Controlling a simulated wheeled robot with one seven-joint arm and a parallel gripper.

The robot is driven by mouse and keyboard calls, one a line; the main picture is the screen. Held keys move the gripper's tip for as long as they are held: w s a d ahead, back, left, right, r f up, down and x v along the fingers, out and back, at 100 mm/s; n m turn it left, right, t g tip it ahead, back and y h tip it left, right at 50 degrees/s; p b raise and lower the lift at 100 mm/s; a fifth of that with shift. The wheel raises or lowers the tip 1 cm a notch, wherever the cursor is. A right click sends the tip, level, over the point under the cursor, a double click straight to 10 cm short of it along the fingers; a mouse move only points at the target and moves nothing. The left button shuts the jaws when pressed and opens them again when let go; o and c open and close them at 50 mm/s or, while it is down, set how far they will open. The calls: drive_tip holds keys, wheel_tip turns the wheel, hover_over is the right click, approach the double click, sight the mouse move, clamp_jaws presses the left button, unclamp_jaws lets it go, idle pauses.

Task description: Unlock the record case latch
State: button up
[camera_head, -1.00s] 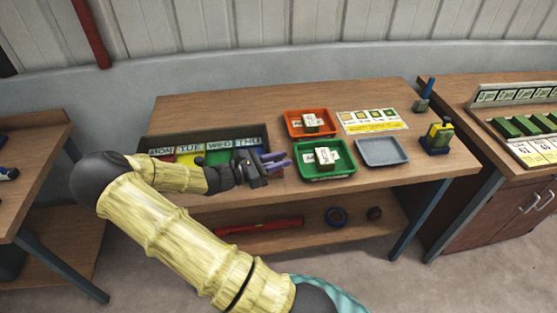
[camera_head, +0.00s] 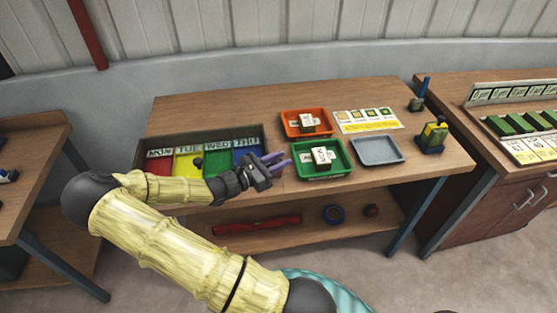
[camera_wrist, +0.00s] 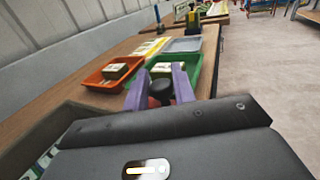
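The shallow case (camera_head: 258,128) is on the left part of the wooden table. It has red, yellow, green and blue sections labelled MON, TUE, WED and THU. A small dark knob (camera_head: 198,162) shows over its middle; I cannot tell whether this is the latch. In the wrist view, a round black knob with red below (camera_wrist: 160,90) shows between the fingers (camera_wrist: 159,84). I cannot tell whether they touch it.
Right of the gripper are a green tray (camera_head: 322,174) and an orange tray (camera_head: 290,133), each with cards and a block, and an empty grey tray (camera_head: 378,160). A yellow-and-black device (camera_head: 432,136) stands at the right. A red bar (camera_head: 256,226) lies on the lower shelf.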

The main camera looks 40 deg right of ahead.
drive_tip(key=shift+o, duration=1.3)
drive_tip(key=shift+a, duration=0.1)
drive_tip(key=w+a+b, duration=0.1)
drive_tip(key=w+a, duration=0.1)
drive_tip(key=a, duration=1.5)
drive_tip(key=shift+w+b, duration=0.25)
drive_tip(key=shift+b, duration=0.15)
